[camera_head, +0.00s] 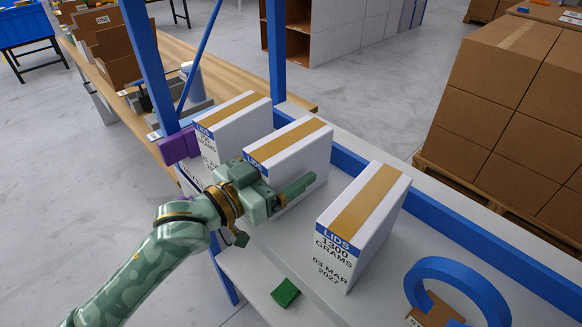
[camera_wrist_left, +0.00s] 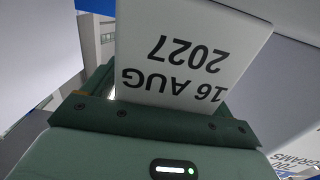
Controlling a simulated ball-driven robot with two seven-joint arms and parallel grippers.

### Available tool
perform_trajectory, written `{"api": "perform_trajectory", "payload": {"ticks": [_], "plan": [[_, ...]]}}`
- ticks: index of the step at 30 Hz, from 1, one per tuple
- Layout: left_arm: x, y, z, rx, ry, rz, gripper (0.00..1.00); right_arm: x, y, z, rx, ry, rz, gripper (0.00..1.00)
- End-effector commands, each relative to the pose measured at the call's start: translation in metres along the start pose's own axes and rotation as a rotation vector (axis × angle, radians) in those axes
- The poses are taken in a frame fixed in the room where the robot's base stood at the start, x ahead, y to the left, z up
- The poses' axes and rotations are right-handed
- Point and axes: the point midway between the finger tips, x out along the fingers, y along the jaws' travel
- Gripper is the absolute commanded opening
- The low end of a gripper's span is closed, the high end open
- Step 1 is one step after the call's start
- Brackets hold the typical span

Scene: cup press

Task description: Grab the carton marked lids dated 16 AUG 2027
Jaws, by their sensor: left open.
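The carton dated 16 AUG 2027 (camera_wrist_left: 185,50) fills the upper middle of the left wrist view, its date upside down. It appears to be the middle white carton (camera_head: 298,152) on the shelf in the head view, with a tan tape strip and blue LIDS band; its date is hidden there by my gripper. My left gripper (camera_head: 272,182) is open at this carton's front, one finger alongside its right side. The other finger is mostly hidden in the head view. I cannot tell whether the fingers touch it. My right gripper is not in view.
A LIDS carton dated 03 MAR 2027 (camera_head: 362,225) stands to the right, and another LIDS carton (camera_head: 232,122) stands close on the left. A purple object (camera_head: 179,146), a green block (camera_head: 285,293) and a blue ring-shaped object (camera_head: 455,275) are nearby. Blue posts frame the shelf.

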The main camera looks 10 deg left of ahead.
Motion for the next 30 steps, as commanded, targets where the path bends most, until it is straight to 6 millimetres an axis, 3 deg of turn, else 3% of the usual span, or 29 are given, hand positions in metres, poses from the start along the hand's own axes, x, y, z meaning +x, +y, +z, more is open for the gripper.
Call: {"api": "perform_trajectory", "payload": {"ticks": [5,11,20,30], "plan": [[0.000,0.000,-0.001,0.001,0.000,0.000,0.85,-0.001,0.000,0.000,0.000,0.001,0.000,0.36],[0.000,0.000,0.000,0.001,-0.001,0.000,0.30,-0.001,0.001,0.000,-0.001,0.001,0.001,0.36],[-0.001,0.000,-0.006,0.002,0.002,0.000,0.28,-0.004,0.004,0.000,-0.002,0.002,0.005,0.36],[-0.001,0.000,-0.080,0.006,0.008,-0.001,0.28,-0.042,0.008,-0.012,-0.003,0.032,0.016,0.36]]}}
